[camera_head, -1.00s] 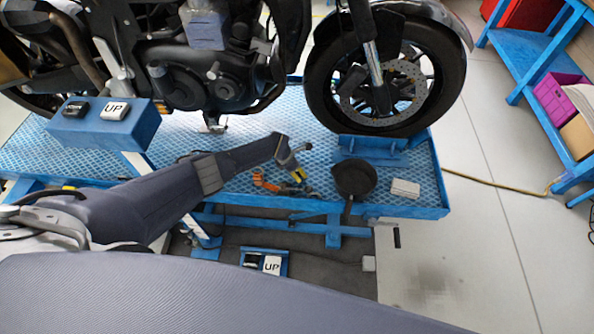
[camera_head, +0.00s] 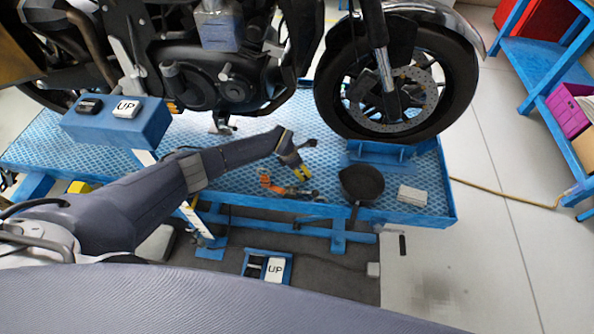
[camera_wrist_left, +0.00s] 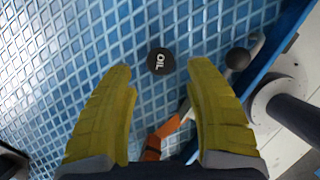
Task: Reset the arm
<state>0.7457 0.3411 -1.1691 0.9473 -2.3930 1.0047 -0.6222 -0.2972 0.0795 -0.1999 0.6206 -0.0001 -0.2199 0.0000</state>
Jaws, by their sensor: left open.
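My left arm comes in from the left in the head view. Its left gripper (camera_head: 301,173) hangs above the blue lift platform (camera_head: 237,181), near the front edge. In the left wrist view its two yellow fingers (camera_wrist_left: 160,72) are spread, with nothing between them. A black round cap marked OIL (camera_wrist_left: 160,61) shows beyond the fingertips, apart from them. An orange-handled tool (camera_head: 282,187) lies on the platform close to the gripper; its orange part (camera_wrist_left: 152,147) also shows in the wrist view. My right gripper is not in view.
A motorcycle stands on the platform, its front wheel (camera_head: 395,95) behind the gripper. A black pan-like object (camera_head: 362,183) and a pale block (camera_head: 412,195) lie to the right. A blue UP button box (camera_head: 115,122) stands at left, and another UP pedal (camera_head: 268,267) is on the floor.

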